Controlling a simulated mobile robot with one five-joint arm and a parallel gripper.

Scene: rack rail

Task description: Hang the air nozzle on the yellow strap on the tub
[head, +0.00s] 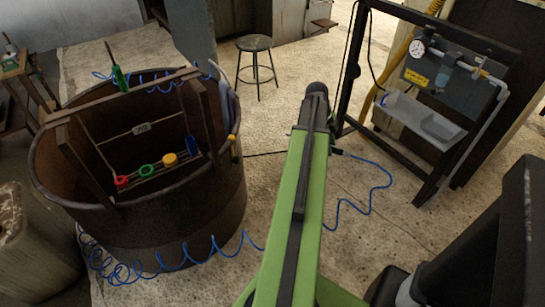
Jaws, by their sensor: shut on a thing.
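The tub (190,222) is a large dark, rusty round vessel at the left. A wooden rack (62,141) stands in its mouth. A blue hose (388,186) runs over the floor to a small dark part just right of my green arm. My gripper is hidden, apparently behind the arm.
A yellow-tipped item (232,138) hangs at the tub's right rim. A black frame with a gauge panel (440,75) and tray (425,118) stands right. A stool (256,45) stands behind. Floor between is mostly clear.

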